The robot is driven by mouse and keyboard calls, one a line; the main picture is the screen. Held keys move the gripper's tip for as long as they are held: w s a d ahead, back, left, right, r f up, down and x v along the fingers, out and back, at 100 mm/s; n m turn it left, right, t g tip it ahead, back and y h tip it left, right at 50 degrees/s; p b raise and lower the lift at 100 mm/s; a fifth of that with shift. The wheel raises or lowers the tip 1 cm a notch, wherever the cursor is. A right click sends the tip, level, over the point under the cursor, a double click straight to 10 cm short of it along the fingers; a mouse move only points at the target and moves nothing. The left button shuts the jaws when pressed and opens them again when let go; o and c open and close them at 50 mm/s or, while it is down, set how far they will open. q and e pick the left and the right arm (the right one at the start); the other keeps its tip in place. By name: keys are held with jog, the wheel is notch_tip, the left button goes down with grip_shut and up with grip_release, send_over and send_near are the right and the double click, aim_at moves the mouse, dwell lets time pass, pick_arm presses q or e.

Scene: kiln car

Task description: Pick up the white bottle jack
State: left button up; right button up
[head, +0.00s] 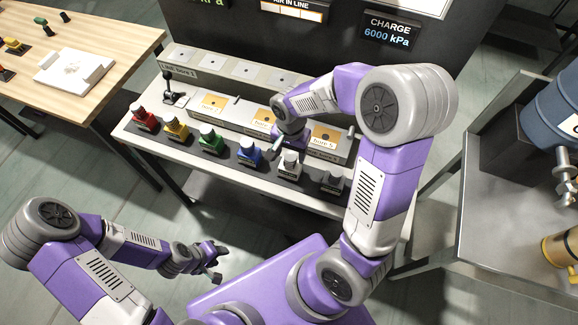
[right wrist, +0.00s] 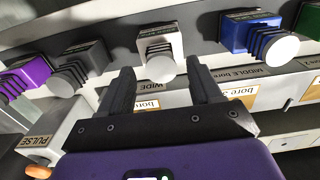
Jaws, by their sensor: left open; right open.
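The white bottle jack (head: 290,166) stands in a row of coloured jacks near the front edge of the bench. In the right wrist view the white jack (right wrist: 159,48) has a pale round top and a ribbed neck, and sits just beyond the fingertips, about centred between them. My right gripper (head: 282,148) is open and empty, close to the white jack; its two dark fingers also show in the right wrist view (right wrist: 162,80). I cannot tell whether a finger touches the jack. My left gripper (head: 214,263) is open and empty, away from the bench at lower left.
Blue (head: 249,153) and grey (head: 333,181) jacks flank the white one closely. Green (head: 210,139), yellow (head: 176,128) and red (head: 144,117) jacks stand further left. A purple jack (right wrist: 22,79) shows in the right wrist view. A raised bore block (head: 213,102) stands behind the row.

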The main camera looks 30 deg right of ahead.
aim_at(290, 156)
notch_tip(290, 156, down, 4)
jog(key=shift+w+f+b, duration=0.1)
jog(key=shift+f+b, duration=0.05)
jog(key=shift+b, duration=0.25)
grip_shut()
dwell(1.2)
